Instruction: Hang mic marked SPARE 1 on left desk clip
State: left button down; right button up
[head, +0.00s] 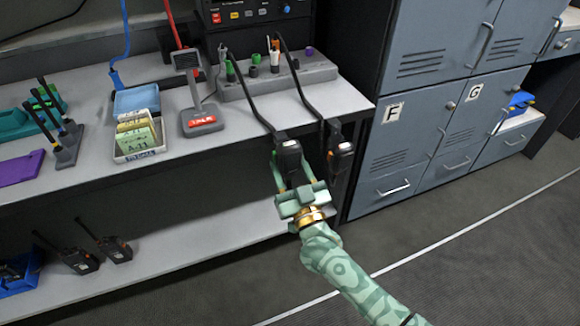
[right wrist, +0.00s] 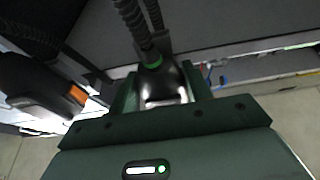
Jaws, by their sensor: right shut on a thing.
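My right gripper (head: 293,184) is shut on a black corded mic (head: 289,155) at the front edge of the desk. In the right wrist view the mic (right wrist: 161,84) sits between the fingers, with its coiled cord and a green ring at the top. Its marking cannot be read. A second black mic (head: 341,158) with an orange patch hangs just right of it at the desk edge, and it also shows in the right wrist view (right wrist: 45,85). The desk clips are hidden behind the mics. My left gripper is not in view.
A grey strip (head: 232,92) with several coloured plugs holds the cords. A red-labelled stand (head: 202,121), a card tray (head: 139,150) and antennas stand on the desk (head: 180,170). Grey lockers (head: 405,140) stand right; the floor in front is clear.

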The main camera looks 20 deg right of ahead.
aim_at(290, 181)
jog(key=shift+f, duration=0.15)
pick_arm(q)
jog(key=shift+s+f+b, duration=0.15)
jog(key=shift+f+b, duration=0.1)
jog(key=shift+b, duration=0.1)
pick_arm(e)
jog(key=shift+f, duration=0.45)
jog(key=shift+f, duration=0.15)
pick_arm(q)
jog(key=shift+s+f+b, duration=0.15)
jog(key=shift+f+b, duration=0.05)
jog(key=shift+b, duration=0.1)
pick_arm(e)
jog(key=shift+f, duration=0.45)
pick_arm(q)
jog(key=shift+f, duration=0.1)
pick_arm(e)
jog(key=shift+f, duration=0.15)
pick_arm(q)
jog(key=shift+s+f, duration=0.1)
pick_arm(e)
jog(key=shift+f, duration=0.35)
pick_arm(q)
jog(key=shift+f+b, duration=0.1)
jog(key=shift+b, duration=0.25)
pick_arm(e)
jog(key=shift+f, duration=0.3)
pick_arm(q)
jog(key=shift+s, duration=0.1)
